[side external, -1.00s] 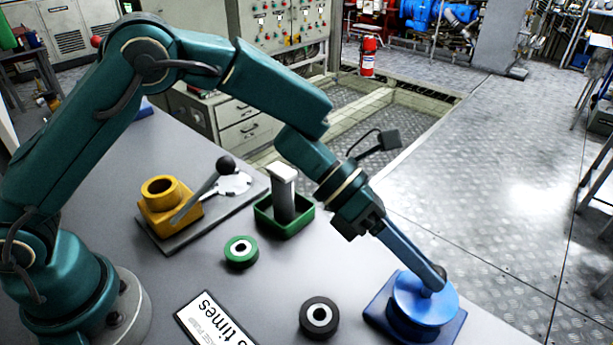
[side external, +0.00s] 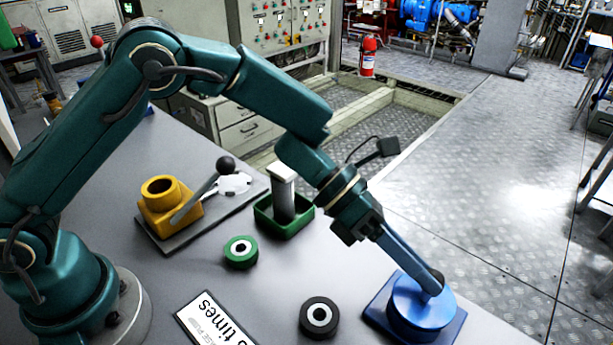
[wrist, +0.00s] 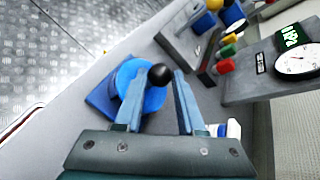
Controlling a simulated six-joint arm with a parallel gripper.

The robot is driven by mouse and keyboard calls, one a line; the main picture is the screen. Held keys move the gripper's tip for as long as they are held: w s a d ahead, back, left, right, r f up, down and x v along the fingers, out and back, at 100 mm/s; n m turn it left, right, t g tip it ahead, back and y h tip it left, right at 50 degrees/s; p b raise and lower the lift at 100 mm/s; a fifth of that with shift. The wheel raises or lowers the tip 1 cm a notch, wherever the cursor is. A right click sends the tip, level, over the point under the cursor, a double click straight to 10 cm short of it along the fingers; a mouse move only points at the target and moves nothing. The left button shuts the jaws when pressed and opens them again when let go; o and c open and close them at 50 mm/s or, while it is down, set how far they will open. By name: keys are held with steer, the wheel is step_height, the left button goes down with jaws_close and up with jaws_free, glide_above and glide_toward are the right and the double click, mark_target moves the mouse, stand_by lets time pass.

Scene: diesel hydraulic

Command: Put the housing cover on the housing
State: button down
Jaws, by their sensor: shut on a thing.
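The housing cover (side external: 412,295) is a round blue disc with a black ball knob on top. My gripper (side external: 433,278) points down at it from the upper left, its fingers at the knob. In the wrist view the black knob lies between the two fingertips of my gripper (wrist: 160,75), with the blue cover (wrist: 128,72) below. The housing is blue, on a square blue base plate (side external: 452,328) at the table's front right. The cover is over the housing and hides most of it. I cannot tell if it is fully seated.
A black ring (side external: 319,318) and a green ring (side external: 240,252) lie on the table. A green tray (side external: 270,226) holds a grey upright block. A yellow housing (side external: 165,205) and a lever stand on a grey plate behind. A white sign (side external: 213,318) lies at the front.

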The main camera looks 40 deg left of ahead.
steer(key=shift+f, duration=0.1)
steer(key=shift+c, duration=2.1)
jaws_free()
